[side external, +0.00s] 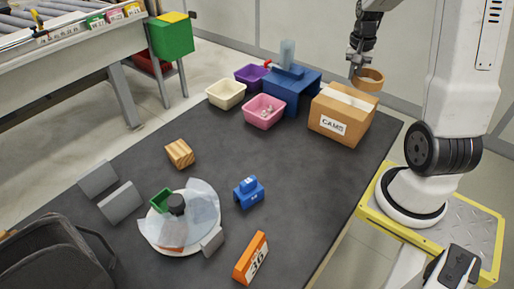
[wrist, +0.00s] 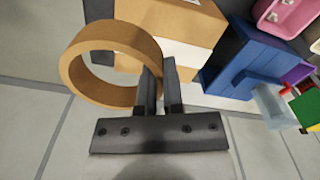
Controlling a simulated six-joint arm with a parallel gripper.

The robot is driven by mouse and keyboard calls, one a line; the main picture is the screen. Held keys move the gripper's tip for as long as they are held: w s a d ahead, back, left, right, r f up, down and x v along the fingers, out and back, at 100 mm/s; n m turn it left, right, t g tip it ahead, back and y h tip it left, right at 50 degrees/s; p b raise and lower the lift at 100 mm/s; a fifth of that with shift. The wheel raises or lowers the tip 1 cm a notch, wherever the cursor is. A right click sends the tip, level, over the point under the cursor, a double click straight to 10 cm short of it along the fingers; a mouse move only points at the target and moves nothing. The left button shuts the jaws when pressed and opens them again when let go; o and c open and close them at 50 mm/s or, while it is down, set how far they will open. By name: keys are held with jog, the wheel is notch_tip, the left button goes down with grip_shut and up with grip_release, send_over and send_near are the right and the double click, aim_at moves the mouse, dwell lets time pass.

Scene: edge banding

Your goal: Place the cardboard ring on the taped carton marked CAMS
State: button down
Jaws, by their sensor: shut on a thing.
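The cardboard ring (side external: 369,80) is a tan hoop held by my gripper (side external: 357,68) at the back right of the table. In the wrist view the ring (wrist: 70,70) hangs to the left of my gripper (wrist: 161,75), with its wall between the two fingers. The carton marked CAMS (side external: 335,118) is a brown box with a pale tape strip on top and a white label on its front. In the side view the ring appears above the carton's back right edge. In the wrist view the carton (wrist: 190,25) lies behind the ring and fingers, partly hidden.
A blue box-like fixture (side external: 292,90) with a clear cylinder stands left of the carton. Pink (side external: 264,111), cream (side external: 226,94) and purple (side external: 251,76) bins stand beside it. The table (side external: 310,185) is bare in front of the carton. The grey floor shows beyond the table edge.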

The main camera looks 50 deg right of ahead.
send_over(334, 97)
jog(key=s+a, duration=0.1)
jog(key=f, duration=0.5)
jog(key=shift+s+f, duration=0.15)
jog(key=shift+s, duration=0.05)
jog(key=shift+w+d+f, duration=0.35)
jog(key=shift+w+f, duration=0.1)
jog(key=shift+f, duration=0.15)
jog(key=shift+f, duration=0.1)
jog(key=shift+w+d+f, duration=0.1)
jog(key=shift+w+f, duration=0.05)
jog(key=shift+f, duration=1.6)
jog(key=shift+f, duration=0.1)
jog(key=c, duration=0.8)
grip_release()
jog(key=shift+o, duration=0.2)
jog(key=shift+d, duration=0.1)
